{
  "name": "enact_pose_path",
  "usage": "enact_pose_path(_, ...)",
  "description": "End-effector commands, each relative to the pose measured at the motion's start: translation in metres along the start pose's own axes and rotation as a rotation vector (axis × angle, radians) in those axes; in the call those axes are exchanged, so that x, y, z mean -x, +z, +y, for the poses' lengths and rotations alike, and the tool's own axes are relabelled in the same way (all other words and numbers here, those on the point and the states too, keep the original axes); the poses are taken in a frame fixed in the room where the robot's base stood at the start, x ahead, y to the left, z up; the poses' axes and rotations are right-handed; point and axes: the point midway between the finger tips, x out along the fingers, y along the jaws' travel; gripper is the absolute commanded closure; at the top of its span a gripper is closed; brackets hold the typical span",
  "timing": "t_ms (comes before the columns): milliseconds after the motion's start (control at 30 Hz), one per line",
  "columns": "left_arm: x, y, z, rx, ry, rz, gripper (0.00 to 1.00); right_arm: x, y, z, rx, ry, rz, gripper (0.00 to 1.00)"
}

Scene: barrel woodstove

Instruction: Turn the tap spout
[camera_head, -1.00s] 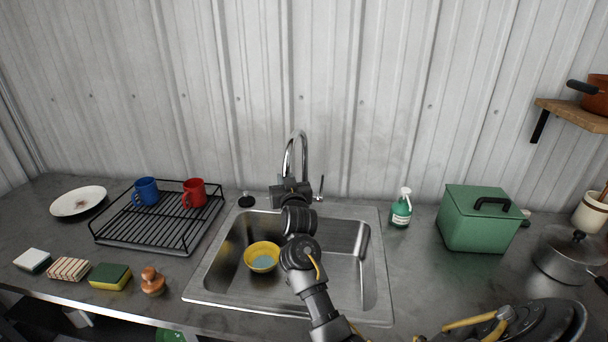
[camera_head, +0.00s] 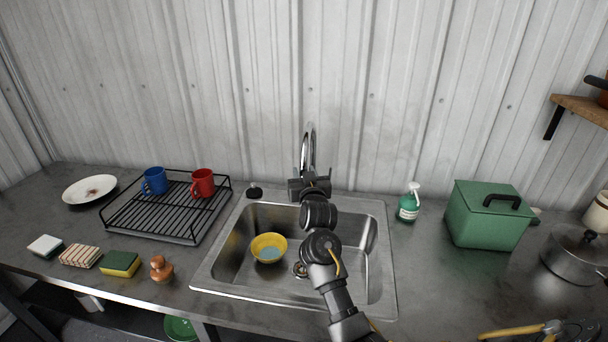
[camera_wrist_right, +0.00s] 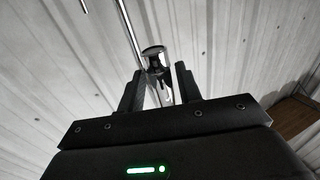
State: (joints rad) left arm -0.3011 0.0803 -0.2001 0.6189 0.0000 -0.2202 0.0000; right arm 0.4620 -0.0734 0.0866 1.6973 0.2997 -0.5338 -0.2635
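The chrome tap spout (camera_head: 310,135) rises in a tall arch behind the sink, against the corrugated wall. My right gripper (camera_head: 312,176) is in front of the tap, its fingers pointing up and back. In the right wrist view the tip of the spout (camera_wrist_right: 153,52) shows between the two spread fingers of my right gripper (camera_wrist_right: 160,80). I cannot tell whether either finger touches it. The gripper and wrist hide the tap's base in the head view. My left gripper is not in view.
The steel sink (camera_head: 376,285) holds a yellow bowl (camera_head: 268,248). A black dish rack (camera_head: 165,215) with a blue mug (camera_head: 154,181) and a red mug (camera_head: 203,183) stands left. A green soap bottle (camera_head: 408,206) and green box (camera_head: 488,218) stand right.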

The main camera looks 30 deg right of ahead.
Motion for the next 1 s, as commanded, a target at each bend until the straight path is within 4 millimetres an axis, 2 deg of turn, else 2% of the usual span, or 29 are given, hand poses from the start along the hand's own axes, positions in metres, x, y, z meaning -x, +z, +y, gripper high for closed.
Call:
enact_pose_path(367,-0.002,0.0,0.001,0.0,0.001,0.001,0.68,0.004,0.001,-0.001,0.0,-0.003,-0.001,0.6)
enact_pose_path(467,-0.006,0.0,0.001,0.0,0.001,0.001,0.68,0.015,0.002,-0.002,-0.001,-0.003,0.001,0.6)
enact_pose_path(800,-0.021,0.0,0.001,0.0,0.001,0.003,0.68,0.081,0.003,-0.001,-0.003,-0.002,0.0,0.6)
enact_pose_path(1000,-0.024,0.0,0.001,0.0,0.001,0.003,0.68,0.103,0.001,-0.001,-0.001,-0.002,-0.001,0.6)
